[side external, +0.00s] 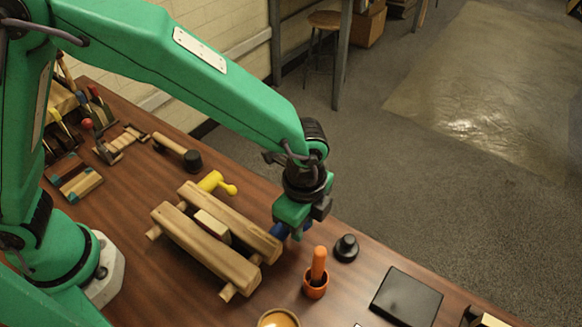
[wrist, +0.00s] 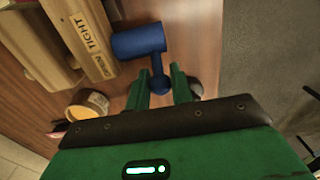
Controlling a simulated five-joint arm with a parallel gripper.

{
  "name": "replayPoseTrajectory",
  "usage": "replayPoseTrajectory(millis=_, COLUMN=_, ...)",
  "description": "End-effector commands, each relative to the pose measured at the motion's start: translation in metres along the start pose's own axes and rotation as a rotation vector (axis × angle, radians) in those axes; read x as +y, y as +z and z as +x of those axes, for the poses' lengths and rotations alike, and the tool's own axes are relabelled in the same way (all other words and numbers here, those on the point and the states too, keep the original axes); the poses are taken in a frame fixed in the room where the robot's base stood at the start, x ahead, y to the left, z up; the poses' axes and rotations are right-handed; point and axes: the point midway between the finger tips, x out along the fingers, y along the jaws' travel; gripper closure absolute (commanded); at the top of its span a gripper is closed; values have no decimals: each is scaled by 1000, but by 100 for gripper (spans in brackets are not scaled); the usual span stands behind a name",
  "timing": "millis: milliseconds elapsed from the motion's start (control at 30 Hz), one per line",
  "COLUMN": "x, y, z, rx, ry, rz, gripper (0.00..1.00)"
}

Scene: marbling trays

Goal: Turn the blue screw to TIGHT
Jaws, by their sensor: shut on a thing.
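The blue screw (wrist: 140,42) sticks out from the near right end of a wooden press; a little of it shows in the side view (side external: 279,230). It has a thick cylinder head and a thin lever with a round end. My gripper (wrist: 160,85) is shut on the lever's round end, pointing down at the press's right side. In the side view my gripper (side external: 297,228) hides most of the screw. The press has two wooden beams (side external: 205,248). One beam bears the words TIGHT (wrist: 82,32) and OPEN (wrist: 101,66). A yellow screw (side external: 214,183) sits at the far end.
A pale block (side external: 213,227) lies between the beams. An orange pot with an orange handle (side external: 317,275), a black knob (side external: 346,248) and a black slab (side external: 407,297) stand right of the press. A mallet (side external: 178,151) lies behind it. A tan round item (wrist: 88,103) is near the front.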

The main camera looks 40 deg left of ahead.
Motion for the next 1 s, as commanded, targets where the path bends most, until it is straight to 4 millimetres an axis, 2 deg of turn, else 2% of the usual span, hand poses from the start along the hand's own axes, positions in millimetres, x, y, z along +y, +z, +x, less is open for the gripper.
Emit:
replayPoseTrajectory(millis=833, x=0, y=11, z=-7, rx=-2, ry=2, rz=-4, gripper=98)
replayPoseTrajectory(millis=867, x=0, y=11, z=-7, rx=-2, ry=2, rz=-4, gripper=74)
replayPoseTrajectory(millis=900, x=0, y=11, z=-7, rx=-2, ry=2, rz=-4, gripper=69)
replayPoseTrajectory(millis=1000, x=0, y=10, z=-7, rx=-2, ry=2, rz=-3, gripper=69)
